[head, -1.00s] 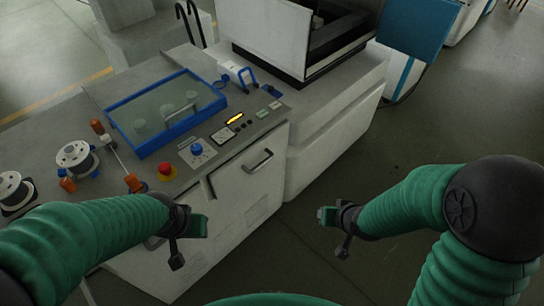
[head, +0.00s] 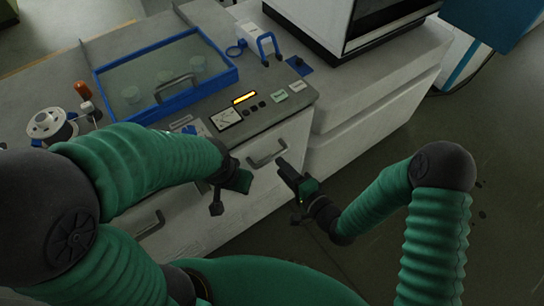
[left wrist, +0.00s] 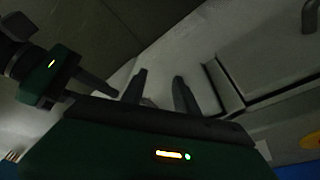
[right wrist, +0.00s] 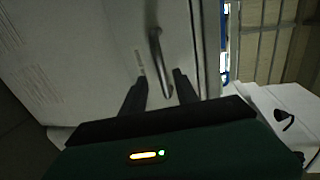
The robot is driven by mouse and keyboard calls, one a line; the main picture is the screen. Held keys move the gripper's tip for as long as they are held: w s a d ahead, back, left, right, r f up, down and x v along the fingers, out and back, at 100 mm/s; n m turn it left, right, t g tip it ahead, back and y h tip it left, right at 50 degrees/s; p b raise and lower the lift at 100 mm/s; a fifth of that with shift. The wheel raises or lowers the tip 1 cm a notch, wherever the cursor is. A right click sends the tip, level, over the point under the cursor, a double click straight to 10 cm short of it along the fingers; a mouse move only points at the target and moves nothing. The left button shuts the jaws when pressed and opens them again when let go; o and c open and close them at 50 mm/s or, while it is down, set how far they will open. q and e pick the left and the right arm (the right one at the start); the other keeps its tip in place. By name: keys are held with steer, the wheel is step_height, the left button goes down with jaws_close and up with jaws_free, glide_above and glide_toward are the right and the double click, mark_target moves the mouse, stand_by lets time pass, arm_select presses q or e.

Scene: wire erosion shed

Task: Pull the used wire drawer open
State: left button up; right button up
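A grey bar handle (head: 267,153) sits on the pale front of the cabinet, below the control panel. My right gripper (head: 285,168) is close to it, at its right end. In the right wrist view the open fingers (right wrist: 160,82) point at the front, and the handle (right wrist: 157,55) shows between and beyond them; I cannot tell whether they touch it. My left gripper (head: 230,192) hangs in front of the cabinet, left of the handle; its fingers stand apart and empty in the left wrist view (left wrist: 158,82). No drawer stands out; its label is not readable.
A second handle (head: 146,224) shows lower left, behind my left arm. On the cabinet top are a blue-framed clear lid (head: 165,75), a wire spool (head: 48,124) and a lit display (head: 244,97). A white machine base (head: 370,100) stands at right.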

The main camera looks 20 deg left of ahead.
mark_target(272, 160)
steer(key=x, duration=0.6)
steer(key=shift+a, duration=0.3)
steer(key=shift+d+r, duration=0.1)
steer(key=shift+d, duration=0.15)
jaws_close()
steer(key=shift+s, duration=0.15)
stand_by(0.6)
